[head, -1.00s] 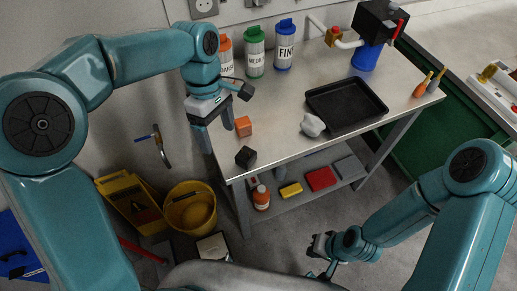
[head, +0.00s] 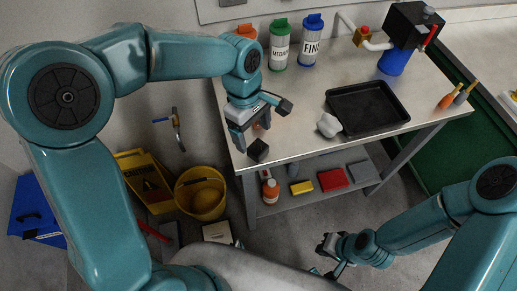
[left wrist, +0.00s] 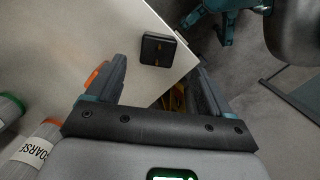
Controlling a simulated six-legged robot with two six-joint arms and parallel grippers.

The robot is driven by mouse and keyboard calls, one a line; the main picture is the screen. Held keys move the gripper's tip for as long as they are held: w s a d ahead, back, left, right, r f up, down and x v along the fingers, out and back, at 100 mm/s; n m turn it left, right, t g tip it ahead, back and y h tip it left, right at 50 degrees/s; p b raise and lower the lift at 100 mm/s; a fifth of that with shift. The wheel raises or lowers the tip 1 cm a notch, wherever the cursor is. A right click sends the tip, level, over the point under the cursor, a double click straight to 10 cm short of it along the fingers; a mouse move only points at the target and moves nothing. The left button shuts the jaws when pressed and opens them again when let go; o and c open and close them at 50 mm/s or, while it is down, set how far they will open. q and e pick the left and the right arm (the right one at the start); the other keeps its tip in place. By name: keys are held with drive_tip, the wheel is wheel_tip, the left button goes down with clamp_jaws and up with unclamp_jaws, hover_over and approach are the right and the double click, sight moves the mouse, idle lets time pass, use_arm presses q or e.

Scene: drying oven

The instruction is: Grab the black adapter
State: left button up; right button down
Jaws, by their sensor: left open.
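The black adapter (head: 258,150), a small dark block, lies at the near left corner of the metal table (head: 300,140). In the left wrist view the adapter (left wrist: 158,49) shows two small metallic marks and sits near the table corner, ahead of the jaws. My left gripper (head: 263,125) is open and empty, just above and behind the adapter in the head view. In the left wrist view its fingers (left wrist: 156,82) are spread, with the adapter beyond the gap between them. My right gripper (head: 330,254) hangs low at front right, away from the table; its jaws are unclear.
An orange block (head: 266,122) is partly hidden behind the left gripper and shows by a finger (left wrist: 98,76). A white lump (head: 328,125) and black tray (head: 368,108) lie to the right. Labelled bottles (head: 312,42) stand behind. A yellow bucket (head: 200,193) stands on the floor at left.

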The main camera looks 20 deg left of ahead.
sight(258, 147)
use_arm(q)
drive_tip(key=f, duration=0.3)
drive_tip(key=d+f, duration=0.1)
drive_tip(key=f, duration=0.2)
drive_tip(key=shift+s+d+f, duration=0.1)
drive_tip(key=shift+d+f, duration=0.05)
drive_tip(key=c, duration=1.1)
